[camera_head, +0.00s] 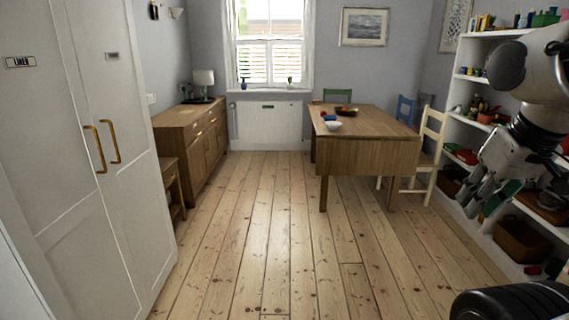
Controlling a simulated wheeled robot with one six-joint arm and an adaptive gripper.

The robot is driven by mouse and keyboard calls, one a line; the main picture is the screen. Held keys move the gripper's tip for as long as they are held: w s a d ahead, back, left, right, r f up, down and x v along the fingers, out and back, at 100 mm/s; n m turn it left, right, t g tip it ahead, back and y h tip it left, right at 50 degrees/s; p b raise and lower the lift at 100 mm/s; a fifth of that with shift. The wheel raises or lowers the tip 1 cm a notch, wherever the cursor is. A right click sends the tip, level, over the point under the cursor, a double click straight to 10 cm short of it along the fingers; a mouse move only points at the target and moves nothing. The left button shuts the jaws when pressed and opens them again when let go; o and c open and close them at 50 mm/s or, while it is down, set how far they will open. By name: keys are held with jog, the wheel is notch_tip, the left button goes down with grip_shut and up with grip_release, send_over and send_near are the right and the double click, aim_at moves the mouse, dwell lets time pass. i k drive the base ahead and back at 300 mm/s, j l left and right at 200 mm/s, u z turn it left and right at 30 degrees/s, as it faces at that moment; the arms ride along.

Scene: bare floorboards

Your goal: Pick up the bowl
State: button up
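My gripper (482,203) hangs at the right, in front of the shelves and well apart from the table. Its fingers look spread, with nothing visible held between them.
Bare floorboards (265,230) lie open up to the table. A white cupboard (85,150) stands at the left, with a wooden sideboard (186,128) beyond it. A cream chair (432,150) stands right of the table. White shelves (485,48) with many items line the right.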

aim_at(332, 126)
jog(key=i, duration=2.35)
jog(key=i+z, duration=0.15)
jog(key=i, duration=0.3)
jog(key=i+j+z, duration=0.15)
jog(key=i, duration=0.3)
jog(key=i+j+z, duration=0.15)
jog(key=i, duration=0.25)
jog(key=i+j+z, duration=0.15)
jog(key=i, duration=0.3)
jog(key=i+j+z, duration=0.15)
jog(key=i, duration=0.25)
jog(key=j, duration=0.1)
